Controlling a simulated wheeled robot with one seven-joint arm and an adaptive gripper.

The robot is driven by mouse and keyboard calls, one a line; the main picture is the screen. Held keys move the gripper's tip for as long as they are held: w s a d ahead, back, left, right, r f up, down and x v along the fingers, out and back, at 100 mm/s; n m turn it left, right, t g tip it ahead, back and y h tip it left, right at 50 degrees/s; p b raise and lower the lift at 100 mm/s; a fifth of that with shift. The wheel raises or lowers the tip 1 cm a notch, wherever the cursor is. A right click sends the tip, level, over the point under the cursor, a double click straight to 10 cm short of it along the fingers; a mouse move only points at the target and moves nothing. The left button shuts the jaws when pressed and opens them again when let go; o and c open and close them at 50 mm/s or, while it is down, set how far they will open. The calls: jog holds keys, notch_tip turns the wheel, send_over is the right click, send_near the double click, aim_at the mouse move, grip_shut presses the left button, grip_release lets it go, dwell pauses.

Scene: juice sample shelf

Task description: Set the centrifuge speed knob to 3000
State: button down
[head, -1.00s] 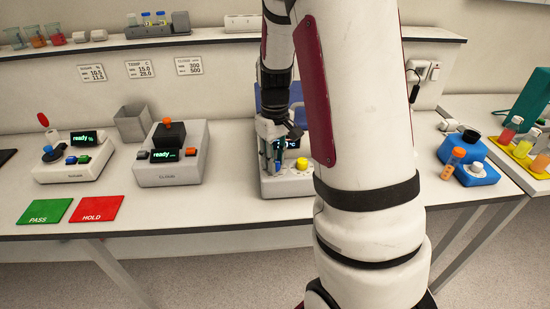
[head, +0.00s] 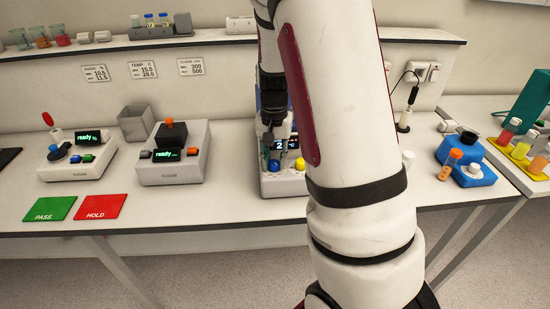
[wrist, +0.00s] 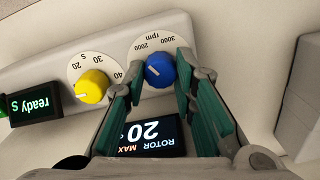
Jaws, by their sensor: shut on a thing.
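The centrifuge (head: 270,187) is a pale machine on the bench, partly behind my arm. Its blue speed knob (wrist: 158,71) sits on a white "rpm" dial with 2000 and 3000 marks, upside down in the wrist view. The knob's white mark points to the upper left there, roughly towards the 2000 side. My gripper (wrist: 160,75) is shut on the blue knob, one finger on each side. In the head view my gripper (head: 274,150) reaches down to the knob from above. A yellow knob (wrist: 91,86) on a seconds dial is beside it. A display (wrist: 150,137) reads "ROTOR MAX 20", partly hidden by a finger.
A small display (wrist: 34,104) reads "ready s". Two other instruments (head: 77,170) (head: 172,172) stand to the left, with green PASS (head: 47,209) and red HOLD (head: 101,207) mats in front. A blue device (head: 467,165) stands to the right. My arm hides the middle bench.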

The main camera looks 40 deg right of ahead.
aim_at(274, 162)
jog(key=shift+m, duration=1.1)
jog(key=shift+w, duration=0.1)
jog(key=c, duration=1.6)
grip_release()
jog(key=shift+r, duration=0.1)
notch_tip(274, 162, up, 12)
jog(key=shift+f, duration=0.1)
